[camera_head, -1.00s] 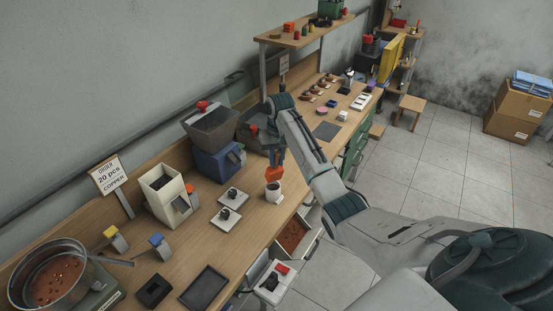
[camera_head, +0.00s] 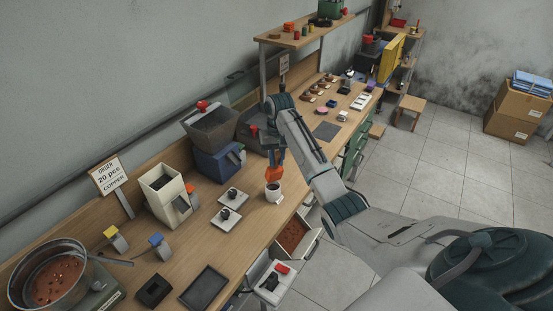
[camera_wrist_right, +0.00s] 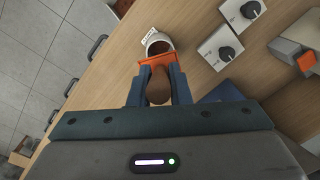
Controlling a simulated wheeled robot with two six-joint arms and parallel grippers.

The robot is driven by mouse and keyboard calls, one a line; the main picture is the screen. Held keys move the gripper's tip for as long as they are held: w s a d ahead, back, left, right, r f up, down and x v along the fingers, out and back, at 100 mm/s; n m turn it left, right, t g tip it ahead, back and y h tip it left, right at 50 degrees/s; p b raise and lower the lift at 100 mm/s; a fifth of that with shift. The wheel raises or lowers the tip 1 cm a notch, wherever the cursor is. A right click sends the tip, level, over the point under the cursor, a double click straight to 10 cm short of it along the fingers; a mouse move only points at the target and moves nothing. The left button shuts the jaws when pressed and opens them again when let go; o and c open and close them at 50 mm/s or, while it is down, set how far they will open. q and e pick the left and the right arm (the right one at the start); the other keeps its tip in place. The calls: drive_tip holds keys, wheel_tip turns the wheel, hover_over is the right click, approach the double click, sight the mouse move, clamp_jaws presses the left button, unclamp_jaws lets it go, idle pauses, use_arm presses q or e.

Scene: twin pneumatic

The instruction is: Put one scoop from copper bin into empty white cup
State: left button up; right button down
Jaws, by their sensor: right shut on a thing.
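My right gripper (camera_head: 275,163) is shut on an orange scoop (camera_wrist_right: 157,58) just above the white cup (camera_head: 273,192). In the right wrist view the scoop's orange edge overlaps the near side of the cup's rim (camera_wrist_right: 152,36), and the cup's inside looks brown; I cannot tell whether that is contents or shade. A brown rounded part (camera_wrist_right: 158,88) shows between the fingers, below the orange edge. The cup stands upright near the bench's front edge. An open bin of copper-coloured pieces (camera_head: 292,234) sits below that edge. My left gripper is not in view.
Two white plates with dark knobs (camera_head: 229,218) lie left of the cup. A blue-based hopper (camera_head: 215,150) stands behind them. A dark tray (camera_head: 205,288) lies in front.

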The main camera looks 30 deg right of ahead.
sight(280, 153)
drive_tip(key=t, duration=0.3)
drive_tip(key=shift+s+r+h, duration=0.1)
drive_tip(key=shift+r+h, duration=0.15)
drive_tip(key=shift+h, duration=0.05)
drive_tip(key=t+b, duration=0.1)
drive_tip(key=t, duration=0.1)
drive_tip(key=shift+s+r+t, duration=0.1)
drive_tip(key=shift+r+t, duration=0.05)
drive_tip(key=shift+t, duration=0.25)
drive_tip(key=t+b, duration=0.3)
drive_tip(key=b, duration=0.1)
drive_tip(key=r+t+h+b, duration=0.1)
drive_tip(key=t+b, duration=0.3)
drive_tip(key=shift+r+n, duration=0.15)
drive_tip(key=shift+n, duration=0.15)
drive_tip(key=shift+r+t+b, duration=0.25)
drive_tip(key=shift+t+b, duration=0.15)
drive_tip(key=shift+b, duration=0.05)
drive_tip(key=shift+w+r, duration=0.2)
drive_tip(key=shift+r, duration=0.05)
drive_tip(key=shift+f, duration=0.1)
